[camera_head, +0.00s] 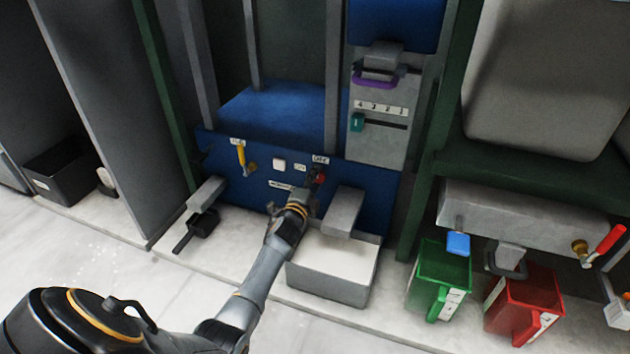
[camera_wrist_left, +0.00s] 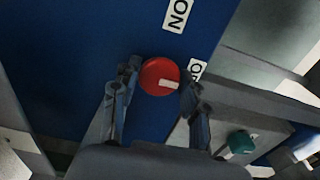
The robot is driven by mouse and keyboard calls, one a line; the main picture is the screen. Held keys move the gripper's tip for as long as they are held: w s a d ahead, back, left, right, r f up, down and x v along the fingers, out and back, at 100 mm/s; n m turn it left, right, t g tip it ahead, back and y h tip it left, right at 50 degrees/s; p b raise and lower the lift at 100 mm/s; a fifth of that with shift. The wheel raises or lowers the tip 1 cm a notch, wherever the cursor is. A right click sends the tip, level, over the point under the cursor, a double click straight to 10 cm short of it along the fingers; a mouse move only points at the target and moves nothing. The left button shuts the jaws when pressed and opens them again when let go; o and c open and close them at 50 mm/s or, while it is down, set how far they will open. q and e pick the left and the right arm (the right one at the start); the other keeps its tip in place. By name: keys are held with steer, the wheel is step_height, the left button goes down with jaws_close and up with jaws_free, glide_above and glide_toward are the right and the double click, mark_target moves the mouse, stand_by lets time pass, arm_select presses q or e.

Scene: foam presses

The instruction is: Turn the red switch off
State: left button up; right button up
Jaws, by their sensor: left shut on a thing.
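The red switch (camera_head: 319,177) is a round knob on the blue front panel of the press, beside a white OFF label (camera_head: 320,160) in the head view. An ON label (camera_head: 300,168) is to its left. In the left wrist view the red switch (camera_wrist_left: 158,73) shows a white mark pointing right, toward the side with the partly hidden OFF label (camera_wrist_left: 197,70). The ON label (camera_wrist_left: 178,14) is above it. My left gripper (camera_head: 312,186) is at the panel, its fingers (camera_wrist_left: 160,80) on either side of the knob, shut on it. My right gripper is out of view.
A yellow-handled lever (camera_head: 241,156) and a white button (camera_head: 279,164) are on the same panel. A grey bin (camera_head: 330,285) stands below. A teal slider (camera_head: 357,122) is up right; green (camera_head: 432,270) and red (camera_head: 530,310) containers stand at right.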

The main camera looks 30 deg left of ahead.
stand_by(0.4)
arm_select(q)
steer(key=o, duration=1.1)
steer(key=shift+s, duration=0.1)
steer(key=v, duration=1.1)
steer(key=shift+s+d, duration=0.2)
steer(key=shift+s, duration=0.2)
